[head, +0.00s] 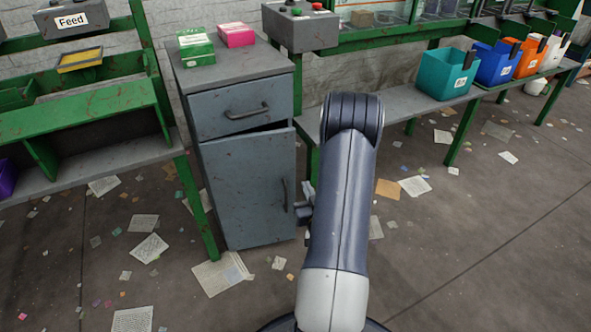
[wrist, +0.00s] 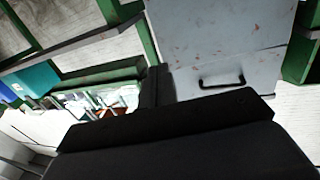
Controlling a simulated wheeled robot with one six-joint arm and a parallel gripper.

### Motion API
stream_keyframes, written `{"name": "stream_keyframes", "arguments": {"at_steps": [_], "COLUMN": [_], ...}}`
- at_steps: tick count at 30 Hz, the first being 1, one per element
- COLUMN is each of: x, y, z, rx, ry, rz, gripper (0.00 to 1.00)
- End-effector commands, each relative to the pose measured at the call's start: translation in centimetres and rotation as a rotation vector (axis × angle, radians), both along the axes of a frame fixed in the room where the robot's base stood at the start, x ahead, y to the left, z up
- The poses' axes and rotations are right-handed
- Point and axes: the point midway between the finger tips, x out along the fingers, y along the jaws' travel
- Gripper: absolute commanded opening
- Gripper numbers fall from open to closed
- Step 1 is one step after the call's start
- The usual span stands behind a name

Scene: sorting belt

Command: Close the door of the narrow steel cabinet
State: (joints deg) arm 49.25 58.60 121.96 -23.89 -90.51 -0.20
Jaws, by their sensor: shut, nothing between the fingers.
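The narrow steel cabinet (head: 245,95) is grey-blue, with a drawer (head: 240,105) above a tall door (head: 245,190). The door stands slightly ajar, with a dark gap along its top right; its vertical handle (head: 285,194) is on the right side. My gripper (head: 303,212) is shut and empty, at the door's right edge near the handle, partly hidden by my arm. Whether it touches the door I cannot tell. In the tilted wrist view, the shut fingers (wrist: 155,86) are beside a grey door panel (wrist: 220,25) and the drawer handle (wrist: 221,79).
A green box (head: 196,46) and a pink box (head: 236,33) lie on the cabinet top. A green-framed bench (head: 90,165) stands close on the left, a grey shelf (head: 400,104) with coloured bins on the right. Paper litters the otherwise open floor.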

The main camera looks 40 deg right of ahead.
Motion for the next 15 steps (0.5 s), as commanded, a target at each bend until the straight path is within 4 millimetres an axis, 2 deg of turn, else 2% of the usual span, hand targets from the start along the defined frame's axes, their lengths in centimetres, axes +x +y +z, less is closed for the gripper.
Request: {"name": "stream_keyframes", "arguments": {"at_steps": [5, 15], "x": [1.9, 8.5], "y": [-0.8, -3.9], "z": [0.1, 0.0], "rx": [-0.003, -0.004], "ry": [-0.004, -0.005], "rz": [0.003, 0.003], "gripper": [0.00, 0.00]}}
